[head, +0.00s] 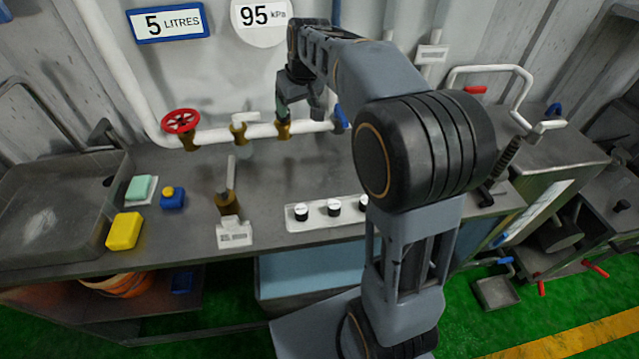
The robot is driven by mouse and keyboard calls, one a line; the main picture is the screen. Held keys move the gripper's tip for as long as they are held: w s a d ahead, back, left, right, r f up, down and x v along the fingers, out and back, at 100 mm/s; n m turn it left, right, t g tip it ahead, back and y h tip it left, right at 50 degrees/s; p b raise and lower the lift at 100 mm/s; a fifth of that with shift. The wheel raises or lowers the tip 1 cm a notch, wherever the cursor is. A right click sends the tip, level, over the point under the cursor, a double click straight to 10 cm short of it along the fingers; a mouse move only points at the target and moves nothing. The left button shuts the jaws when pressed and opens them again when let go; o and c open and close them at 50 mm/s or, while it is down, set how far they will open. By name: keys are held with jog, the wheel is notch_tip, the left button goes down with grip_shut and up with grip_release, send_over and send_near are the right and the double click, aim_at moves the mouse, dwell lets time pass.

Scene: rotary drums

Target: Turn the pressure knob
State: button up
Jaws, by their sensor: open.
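My arm partly covers the right end of the panel. The knob labels are too small to read, so I cannot tell which is the pressure knob. My gripper (300,108) is open, pointing down by the white pipe, behind and above the panel. It is close to a brass valve (283,130); I cannot tell whether they touch.
A red handwheel (180,121) and a blue lever (342,116) sit on the pipe (215,134). Wall signs read "5 LITRES" (168,22) and "95 kPa" (262,14). A brass tap (229,200), yellow block (124,231) and sink (60,205) are left. Bench right of the tap is mostly clear.

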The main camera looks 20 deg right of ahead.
jog(key=s+f+m+b, duration=0.1)
jog(key=s+f, duration=0.3)
jog(key=s, duration=0.4)
jog(key=s+f+b, duration=0.3)
jog(key=s+f, duration=0.2)
jog(key=s, duration=0.4)
jog(key=shift+s+a+m+h, duration=0.25)
jog(key=shift+a+m+h, duration=0.05)
jog(key=shift+a+m, duration=0.1)
